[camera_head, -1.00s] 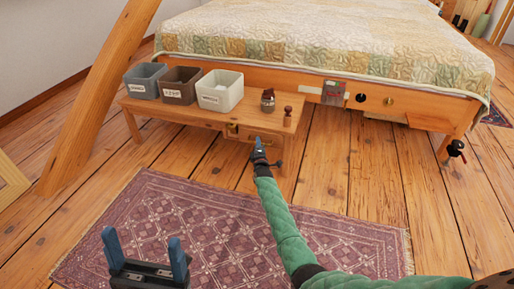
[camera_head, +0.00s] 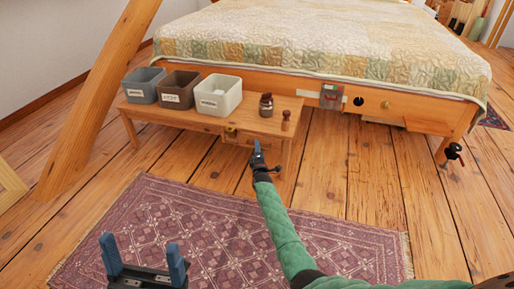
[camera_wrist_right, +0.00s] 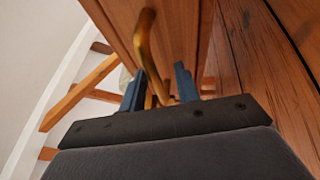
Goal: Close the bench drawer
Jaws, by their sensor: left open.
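The low wooden bench (camera_head: 185,116) stands at the foot of the bed. Its drawer (camera_head: 243,139) is under the right part of the top; how far it stands out is hard to tell. My right gripper (camera_head: 257,147) is just in front of the drawer's right part. In the right wrist view, its two blue fingers (camera_wrist_right: 160,88) are apart, with the curved brass handle (camera_wrist_right: 146,45) reaching down between them; I see no clear grip on it. My left gripper (camera_head: 145,262) is open and empty over the rug, far from the bench.
Grey, brown and white bins (camera_head: 219,97) stand on the bench, with a brown jar (camera_head: 266,106) and a small wooden piece (camera_head: 285,121) at its right end. A slanted timber brace (camera_head: 95,105) rises at left.

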